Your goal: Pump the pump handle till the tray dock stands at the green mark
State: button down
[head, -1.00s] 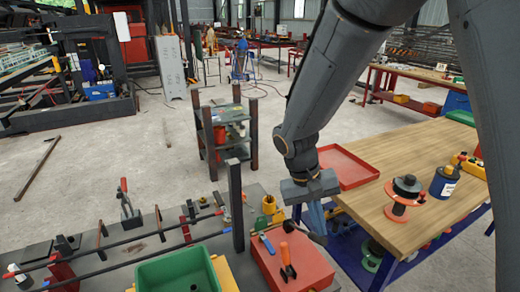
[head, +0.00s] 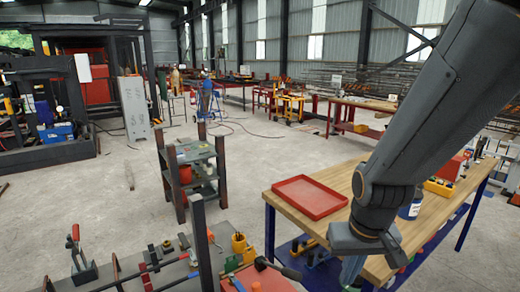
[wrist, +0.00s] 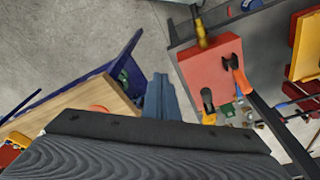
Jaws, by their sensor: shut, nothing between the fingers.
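My gripper (head: 352,274) hangs low in the head view, between the grey bench and the wooden table. Its fingers (wrist: 161,98) are together and empty in the wrist view, apart from the red box (wrist: 216,72). A dark lever with a rounded end (head: 278,268) shows by this box at the bottom of the head view. I cannot tell whether it is the pump handle. The wrist view shows an orange-handled tool (wrist: 238,74) and a yellow grip (wrist: 202,40) at the box. I cannot make out the tray dock or the green mark.
A red tray (head: 308,198) lies on the wooden table (head: 340,222), left of my arm. A grey bench (head: 172,272) with clamps and an upright post (head: 202,240) fills the lower left. A shelf rack (head: 195,170) stands behind it. Open concrete floor lies beyond.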

jog(key=shift+g, duration=0.4)
notch_tip(320, 180, down, 5)
jog(key=b, duration=0.3)
jog(key=shift+f+b, duration=0.2)
jog(key=shift+b, duration=0.2)
jog(key=shift+s, duration=0.1)
